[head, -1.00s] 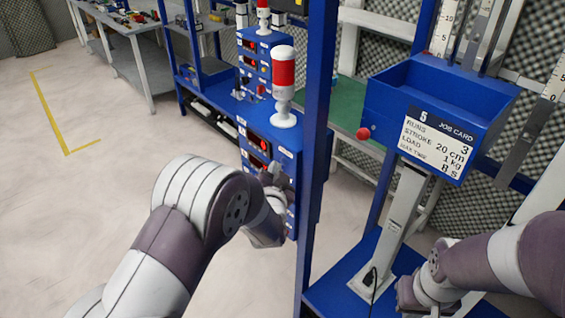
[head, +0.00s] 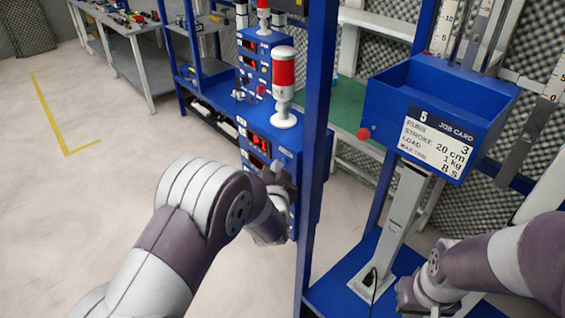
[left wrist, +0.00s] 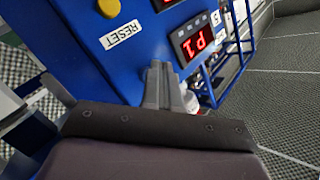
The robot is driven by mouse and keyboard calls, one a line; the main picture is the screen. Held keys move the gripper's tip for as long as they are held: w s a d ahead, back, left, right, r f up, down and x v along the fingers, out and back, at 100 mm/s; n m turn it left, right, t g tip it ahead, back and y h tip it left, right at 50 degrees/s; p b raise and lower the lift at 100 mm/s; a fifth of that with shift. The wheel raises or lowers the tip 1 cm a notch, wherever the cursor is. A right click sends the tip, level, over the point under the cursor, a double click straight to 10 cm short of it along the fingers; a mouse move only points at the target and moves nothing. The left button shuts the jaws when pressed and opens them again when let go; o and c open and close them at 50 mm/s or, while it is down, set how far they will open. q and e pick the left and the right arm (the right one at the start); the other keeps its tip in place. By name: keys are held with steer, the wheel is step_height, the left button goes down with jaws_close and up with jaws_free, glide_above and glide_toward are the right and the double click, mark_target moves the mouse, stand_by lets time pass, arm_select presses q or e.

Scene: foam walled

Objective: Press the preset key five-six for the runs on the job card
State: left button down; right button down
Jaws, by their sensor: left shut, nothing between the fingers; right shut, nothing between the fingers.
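The job card (head: 437,146) on the blue bin front reads 5, JOB CARD, runs 3, stroke 20 cm, load 1 kg, max time 8 S. The blue control box (head: 285,150) stands behind the post, with lit red displays (head: 258,143). My left gripper (head: 280,178) is shut at its front face. In the left wrist view the shut fingertips (left wrist: 160,72) are close to the blue panel; contact cannot be told. A red display (left wrist: 193,38) there seems to show P1. No five-six key label is readable. My right gripper (head: 405,294) is shut and empty, low at right.
A yellow button (left wrist: 108,7) sits above a RESET label (left wrist: 122,34). A blue post (head: 318,120) stands close right of my left gripper. A red-and-white signal lamp (head: 284,85) tops the control box. A red knob (head: 363,133) sticks out beside the bin. Open floor lies left.

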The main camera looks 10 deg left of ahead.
stand_by(0.5)
arm_select(q)
steer(key=shift+s+a, duration=0.5)
steer(key=shift+s, duration=0.15)
steer(key=s+a, duration=0.1)
steer(key=s, duration=0.1)
steer(key=s+a, duration=0.2)
stand_by(0.9)
